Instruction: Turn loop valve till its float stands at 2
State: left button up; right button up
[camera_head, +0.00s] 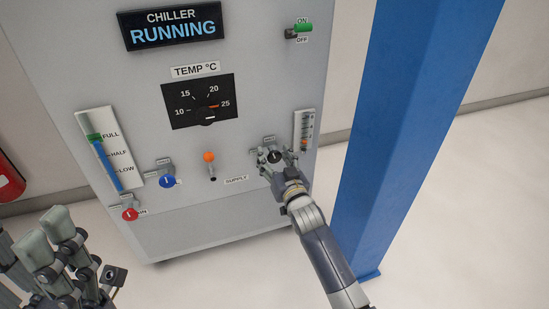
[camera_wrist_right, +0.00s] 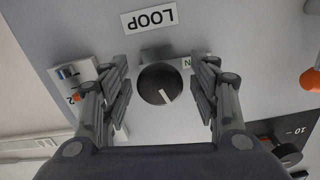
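The loop valve is a round dark knob (camera_wrist_right: 158,84) with a white pointer line, under an upside-down LOOP label (camera_wrist_right: 149,18) in the right wrist view. The line points down and slightly right there. My right gripper (camera_head: 276,157) is at the valve; its fingers stand on both sides of the knob with visible gaps, open. The loop's flow gauge (camera_head: 304,131) is just right of the valve on the chiller panel. Its orange float (camera_head: 303,143) sits low in the tube; its exact reading is too small to tell. My left gripper (camera_head: 36,246) is open and empty, far from the panel.
A blue pillar (camera_head: 405,130) stands close to the right of the chiller. A blue valve (camera_head: 167,181), a red valve (camera_head: 129,214) and an orange-tipped supply lever (camera_head: 209,158) are on the panel's left part. A green on/off switch (camera_head: 303,28) is higher up.

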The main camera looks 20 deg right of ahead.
jog(key=c, duration=1)
jog(key=shift+o, duration=0.2)
jog(key=shift+r+n+p, duration=0.2)
jog(key=shift+n+p, duration=0.1)
jog(key=shift+p, duration=0.35)
jog(key=shift+f, duration=0.2)
jog(key=o, duration=1.1)
jog(key=shift+s, duration=0.15)
jog(key=s, duration=1.1)
jog(key=shift+s+d, duration=0.2)
jog(key=shift+s, duration=0.2)
